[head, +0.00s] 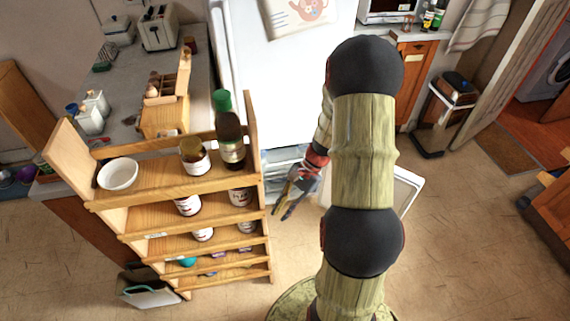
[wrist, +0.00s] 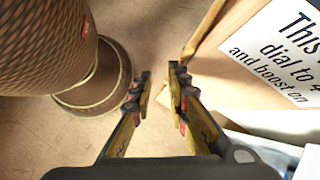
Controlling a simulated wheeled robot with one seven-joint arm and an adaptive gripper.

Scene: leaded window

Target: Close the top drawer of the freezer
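The white fridge-freezer (head: 290,75) stands at the back centre in the head view. Its lower compartment is open, and pale, partly clear drawer fronts (head: 283,160) show low down, between the wooden shelf and my arm. A white door (head: 408,188) stands open to the right, mostly behind my arm. Which drawer is the top one, and how far it is out, I cannot tell. My gripper (head: 290,195) hangs in front of the drawers, pointing down and left. In the wrist view my gripper (wrist: 158,82) has its fingers apart with bare floor between them.
A wooden shelf unit (head: 180,182) with jars, a bowl and bottles stands close left of my gripper. In the wrist view a printed sign (wrist: 280,50) on a wooden panel is close on the right. Open floor (head: 480,240) lies to the right. A bin (head: 445,115) stands behind.

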